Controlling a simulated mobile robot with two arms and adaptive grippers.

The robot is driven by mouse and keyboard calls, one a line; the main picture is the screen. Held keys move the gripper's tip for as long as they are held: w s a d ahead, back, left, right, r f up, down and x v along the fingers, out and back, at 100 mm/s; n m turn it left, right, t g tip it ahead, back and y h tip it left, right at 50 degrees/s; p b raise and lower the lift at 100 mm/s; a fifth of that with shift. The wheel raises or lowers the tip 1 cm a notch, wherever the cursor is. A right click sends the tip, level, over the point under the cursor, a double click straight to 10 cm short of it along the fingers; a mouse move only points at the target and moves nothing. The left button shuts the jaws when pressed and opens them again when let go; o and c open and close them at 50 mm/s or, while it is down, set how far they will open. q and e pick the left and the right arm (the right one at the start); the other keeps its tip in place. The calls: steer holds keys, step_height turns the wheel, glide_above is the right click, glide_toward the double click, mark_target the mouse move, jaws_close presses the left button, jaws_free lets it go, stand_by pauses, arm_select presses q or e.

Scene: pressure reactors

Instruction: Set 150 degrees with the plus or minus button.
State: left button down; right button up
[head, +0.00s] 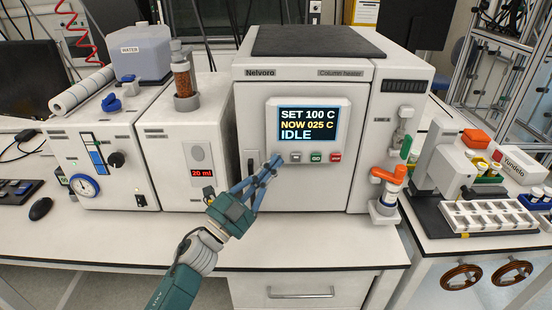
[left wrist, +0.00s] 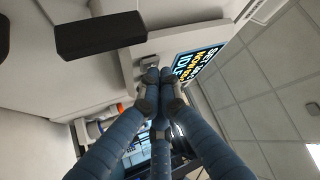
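The column heater (head: 305,105) stands in the middle of the bench. Its display (head: 307,124) reads SET 100 C, NOW 025 C, IDLE. Below it are a grey button (head: 296,157), a green GO button (head: 316,157) and a red button (head: 336,156). My left gripper (head: 276,161) is shut and empty, its fingertips at the panel's lower left edge, left of the grey button. In the left wrist view the fingertips (left wrist: 159,76) are together close to a grey button (left wrist: 149,60) beside the display (left wrist: 194,62). Contact cannot be told. My right gripper is out of view.
A black handle (head: 251,166) is on the heater door near my left gripper. An orange-handled valve (head: 388,177) is at right. The front bench strip is clear.

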arm_select(q)
steer(key=shift+s, duration=0.7)
steer(key=shift+p, duration=0.3)
steer(key=s+p, duration=0.1)
steer(key=s, duration=0.4)
steer(key=shift+p, duration=0.3)
stand_by(1.4)
steer(key=s+m, duration=0.1)
steer(key=m, duration=0.1)
steer(key=s+m+p, duration=0.1)
steer(key=m, duration=0.2)
steer(key=s+m, duration=0.1)
steer(key=m, duration=0.2)
steer(key=shift+s+d+f+t, duration=0.25)
steer(key=shift+s+f+t, duration=0.05)
steer(key=shift+s, duration=0.1)
